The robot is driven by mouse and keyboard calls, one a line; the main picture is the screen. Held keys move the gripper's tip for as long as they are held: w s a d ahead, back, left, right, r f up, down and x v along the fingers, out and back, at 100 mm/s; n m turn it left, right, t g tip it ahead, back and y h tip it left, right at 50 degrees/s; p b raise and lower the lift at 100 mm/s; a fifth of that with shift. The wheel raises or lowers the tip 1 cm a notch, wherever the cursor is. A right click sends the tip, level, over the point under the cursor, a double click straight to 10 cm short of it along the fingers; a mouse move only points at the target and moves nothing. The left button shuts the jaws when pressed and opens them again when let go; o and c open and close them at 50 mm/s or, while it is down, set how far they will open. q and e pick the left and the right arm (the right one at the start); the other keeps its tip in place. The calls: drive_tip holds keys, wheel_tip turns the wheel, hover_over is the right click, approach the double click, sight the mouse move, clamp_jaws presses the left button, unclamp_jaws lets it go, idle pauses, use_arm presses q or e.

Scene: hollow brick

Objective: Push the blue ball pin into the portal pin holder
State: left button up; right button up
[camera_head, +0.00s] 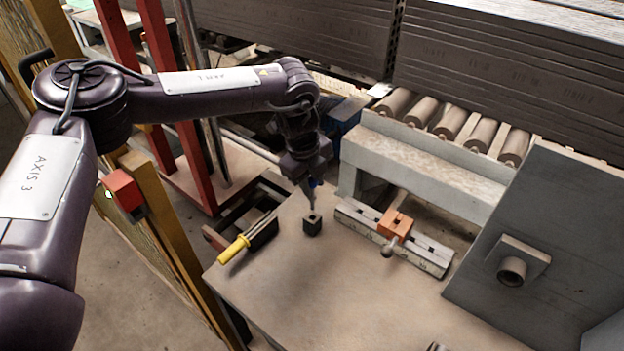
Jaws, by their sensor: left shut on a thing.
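My left gripper (310,195) points down over the bench and is shut on the blue ball pin (316,183), of which only a small blue patch shows beside the fingers. Directly below the fingertips stands a small dark square block (312,225) with an opening in its top, which looks like the pin holder. The fingertips are close to its top; I cannot tell whether the pin touches it or is inside the opening. My right gripper is not in view.
A rail with an orange block (395,223) and a round knob lies right of the holder. A yellow-handled tool (234,249) lies at the bench's left edge. A roller conveyor (450,125) stands behind, a grey panel (545,240) at right.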

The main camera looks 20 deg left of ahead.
sight(312, 202)
use_arm(q)
drive_tip(key=shift+f+b, duration=0.3)
drive_tip(key=shift+f, duration=0.4)
drive_tip(key=shift+r, duration=0.2)
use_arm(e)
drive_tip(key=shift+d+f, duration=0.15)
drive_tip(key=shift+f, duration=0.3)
use_arm(q)
drive_tip(key=shift+f+b, duration=0.4)
drive_tip(key=shift+f, duration=0.75)
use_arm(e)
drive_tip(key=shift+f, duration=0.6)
